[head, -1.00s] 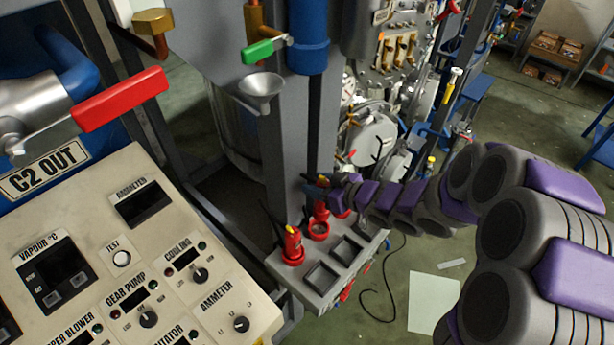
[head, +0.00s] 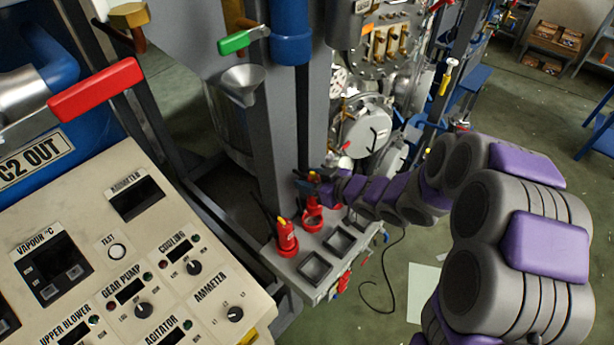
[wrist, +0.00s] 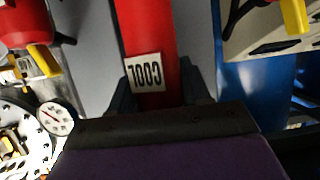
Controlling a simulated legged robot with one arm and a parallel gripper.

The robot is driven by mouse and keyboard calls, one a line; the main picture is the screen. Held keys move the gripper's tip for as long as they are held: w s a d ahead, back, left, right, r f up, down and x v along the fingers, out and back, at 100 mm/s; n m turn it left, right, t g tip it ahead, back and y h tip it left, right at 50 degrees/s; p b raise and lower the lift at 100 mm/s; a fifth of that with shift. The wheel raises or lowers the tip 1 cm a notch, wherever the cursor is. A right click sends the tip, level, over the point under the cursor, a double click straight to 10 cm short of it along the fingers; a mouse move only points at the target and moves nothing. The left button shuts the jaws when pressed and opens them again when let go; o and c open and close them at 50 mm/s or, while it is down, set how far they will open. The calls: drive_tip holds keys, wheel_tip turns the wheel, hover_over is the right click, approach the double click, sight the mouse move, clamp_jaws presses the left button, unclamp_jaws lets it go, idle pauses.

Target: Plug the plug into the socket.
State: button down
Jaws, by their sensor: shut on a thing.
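My gripper (head: 318,188) is at the socket box (head: 285,265), beside its back row of red sockets. In the wrist view my gripper (wrist: 165,92) is shut on a red plug (wrist: 150,35) labelled "COOL". In the head view the held plug (head: 312,206) shows as a red body between my gripper and the box. It is over or at a red socket; I cannot tell whether it is inserted.
A control panel (head: 130,255) with knobs and displays fills the lower left. A grey column (head: 275,150) and blue pipe (head: 290,35) rise behind the box. A black cable (head: 385,280) lies on the floor, right of the box. Open floor is at right.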

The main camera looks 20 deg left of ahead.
wheel_tip(320, 180, down, 2)
drive_tip(key=shift+f+b, duration=0.25)
drive_tip(key=shift+b, duration=0.4)
drive_tip(key=shift+f, duration=0.55)
drive_tip(key=shift+a, duration=0.15)
drive_tip(key=shift+s+a+f, duration=0.1)
drive_tip(key=shift+a, duration=0.4)
drive_tip(key=shift+d+p, duration=0.4)
drive_tip(key=shift+d, duration=0.1)
idle(0.4)
drive_tip(key=shift+f+b, duration=0.95)
drive_tip(key=shift+f, duration=1)
drive_tip(key=shift+c, duration=2.2)
unclamp_jaws()
